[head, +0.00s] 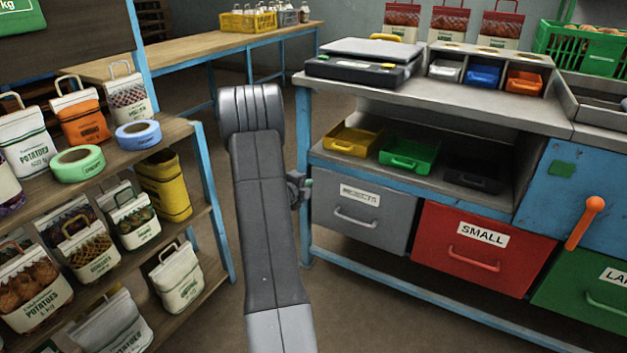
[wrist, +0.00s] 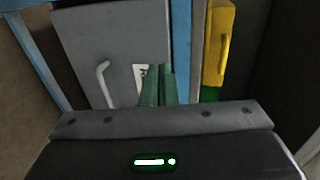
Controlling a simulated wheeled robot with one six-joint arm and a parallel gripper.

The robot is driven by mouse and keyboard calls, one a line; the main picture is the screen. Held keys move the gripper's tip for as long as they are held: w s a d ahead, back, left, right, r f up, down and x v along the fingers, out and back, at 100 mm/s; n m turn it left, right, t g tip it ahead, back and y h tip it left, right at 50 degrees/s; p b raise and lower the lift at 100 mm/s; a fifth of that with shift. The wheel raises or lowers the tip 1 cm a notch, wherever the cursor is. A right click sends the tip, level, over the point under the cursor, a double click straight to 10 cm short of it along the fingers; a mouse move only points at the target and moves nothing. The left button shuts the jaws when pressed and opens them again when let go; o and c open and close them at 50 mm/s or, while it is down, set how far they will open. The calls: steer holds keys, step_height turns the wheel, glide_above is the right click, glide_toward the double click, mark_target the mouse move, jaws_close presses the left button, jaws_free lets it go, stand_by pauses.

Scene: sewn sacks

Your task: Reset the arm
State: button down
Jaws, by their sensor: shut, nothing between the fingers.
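My arm rises through the middle of the head view, between the shelf and the workbench. My gripper (head: 304,187) is mostly hidden behind the arm there, with only a small part showing at its right side. In the wrist view my gripper's green fingers (wrist: 158,86) are together, with nothing between them. They point toward the grey REJECTS drawer (wrist: 108,45), which also shows in the head view (head: 362,213). The fingers overlap the drawer's label in the wrist view; I cannot tell the exact gap.
The workbench (head: 465,100) on the right carries a scale (head: 362,65) and small bins. A yellow tray (head: 352,138) and green tray (head: 408,156) sit below. A red SMALL drawer (head: 480,250) is shut. The left shelf (head: 178,135) holds sacks and tape rolls. Floor shows between them.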

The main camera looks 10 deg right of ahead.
steer(key=shift+v, duration=1.2)
steer(key=shift+f, duration=0.1)
